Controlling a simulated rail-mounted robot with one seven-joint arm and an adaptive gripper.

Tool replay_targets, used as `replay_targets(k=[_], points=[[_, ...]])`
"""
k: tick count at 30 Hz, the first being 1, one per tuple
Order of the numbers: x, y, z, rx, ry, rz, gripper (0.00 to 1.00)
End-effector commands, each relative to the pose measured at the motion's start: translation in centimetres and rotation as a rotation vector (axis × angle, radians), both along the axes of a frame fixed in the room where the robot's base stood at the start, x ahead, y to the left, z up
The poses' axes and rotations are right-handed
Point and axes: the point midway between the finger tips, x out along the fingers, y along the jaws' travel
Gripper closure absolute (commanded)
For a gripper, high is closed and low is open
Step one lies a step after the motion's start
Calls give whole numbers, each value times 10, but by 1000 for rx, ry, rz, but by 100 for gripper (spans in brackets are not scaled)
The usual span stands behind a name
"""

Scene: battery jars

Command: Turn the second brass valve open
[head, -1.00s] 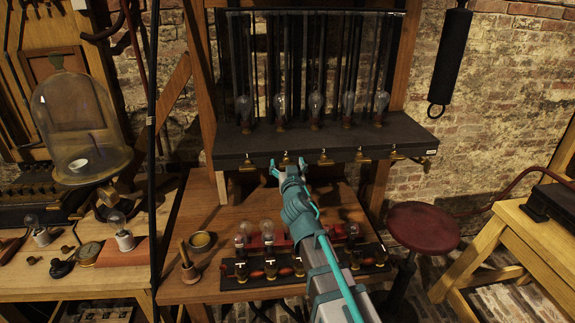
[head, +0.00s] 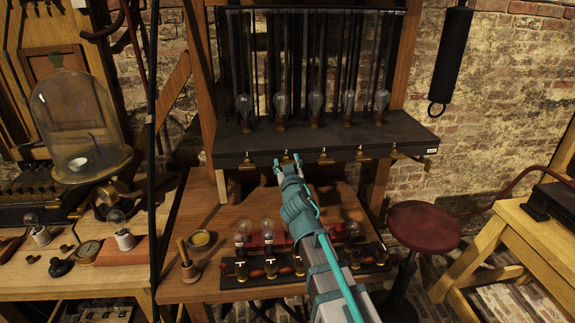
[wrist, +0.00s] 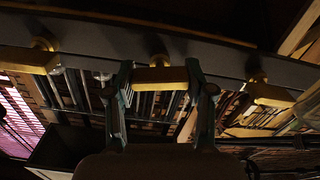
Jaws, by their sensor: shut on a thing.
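A row of small brass valves runs along the front edge of the black shelf (head: 222,152). The second brass valve (head: 285,154) from the left is at my fingertips and mostly covered by them in the head view. My gripper (head: 287,160) is shut on it. In the wrist view, the valve's bar-shaped handle (wrist: 160,77) lies between my two fingers, roughly along the shelf edge. Neighbouring valves flank it, the first (head: 248,162) and the third (head: 325,157), both clear of my fingers.
Several glass bulbs (head: 315,103) stand on the shelf above the valves. Below, the wooden bench (head: 200,223) carries a black rack (head: 240,283) with bulbs. A glass dome (head: 80,125) is at the left, a red stool (head: 424,228) at the right.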

Motion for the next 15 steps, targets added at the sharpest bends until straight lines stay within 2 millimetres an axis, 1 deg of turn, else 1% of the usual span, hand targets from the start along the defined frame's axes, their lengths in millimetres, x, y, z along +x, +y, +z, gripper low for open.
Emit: replay_targets(k=[15], points=[[0,2,-1,-473,-94,0,81]])
